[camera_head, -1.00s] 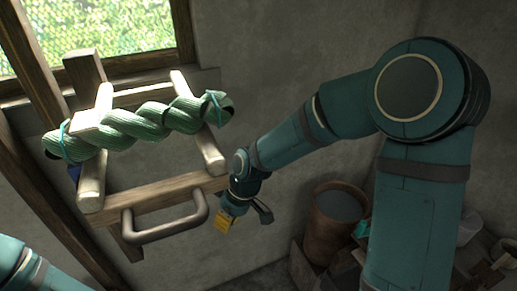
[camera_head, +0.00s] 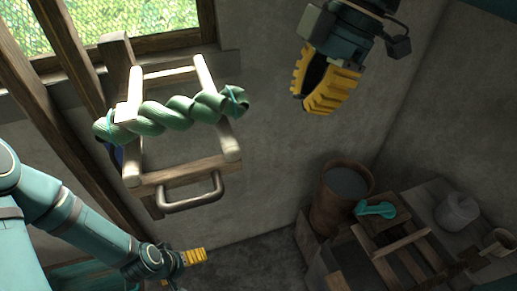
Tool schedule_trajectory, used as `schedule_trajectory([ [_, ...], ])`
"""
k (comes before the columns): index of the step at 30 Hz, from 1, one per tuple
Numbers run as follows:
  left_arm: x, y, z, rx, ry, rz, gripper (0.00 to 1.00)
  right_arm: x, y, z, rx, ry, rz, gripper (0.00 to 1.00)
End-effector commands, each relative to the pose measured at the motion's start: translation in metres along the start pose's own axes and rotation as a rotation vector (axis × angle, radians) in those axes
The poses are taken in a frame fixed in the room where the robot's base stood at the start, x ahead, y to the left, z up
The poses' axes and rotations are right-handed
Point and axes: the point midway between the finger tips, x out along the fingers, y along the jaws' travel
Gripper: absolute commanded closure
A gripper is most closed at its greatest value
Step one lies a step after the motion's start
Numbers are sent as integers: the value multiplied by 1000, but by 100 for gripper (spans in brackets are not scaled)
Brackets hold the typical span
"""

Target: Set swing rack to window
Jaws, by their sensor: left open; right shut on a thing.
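The swing rack (camera_head: 187,172) is a wooden frame with a metal handle (camera_head: 190,196) on its front bar, at the left below the window (camera_head: 110,20). A twisted green hank (camera_head: 172,116) lies across its two arms. My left gripper (camera_head: 200,257) is open, low in front of the rack and apart from it. My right gripper (camera_head: 306,104) is raised in the upper middle, right of the rack and clear of it. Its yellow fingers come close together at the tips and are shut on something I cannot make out.
Dark wooden posts (camera_head: 55,115) stand at the left. A brown bucket (camera_head: 340,195) stands at the lower right, beside a wooden crate (camera_head: 405,255), a teal object (camera_head: 375,209) and a grey pot (camera_head: 457,212). The wall between rack and bucket is clear.

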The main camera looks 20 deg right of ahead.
Motion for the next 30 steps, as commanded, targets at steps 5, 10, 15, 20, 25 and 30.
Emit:
schedule_trajectory([
  [5, 0, 0, 0, 0, 0, 0, 0, 1, 0, 0, 2, 0, -1, 100],
  [10, 2, -1, 0, 1, -1, 0, 0, 9, 0, 0, 3, -1, -3, 100],
  [15, 8, -2, 1, 1, -1, -1, 0, 35, 0, 1, 3, -1, -5, 100],
  [20, 12, -4, 4, 2, -6, -1, 0, 67, 0, 1, 3, -1, -4, 100],
  [25, 17, -6, 6, 4, -11, 0, 0, 100, 0, 1, 3, -2, -4, 100],
  [30, 16, -6, 6, 4, -11, 0, 0, 110, 1, -21, -1, -1, -1, 100],
])
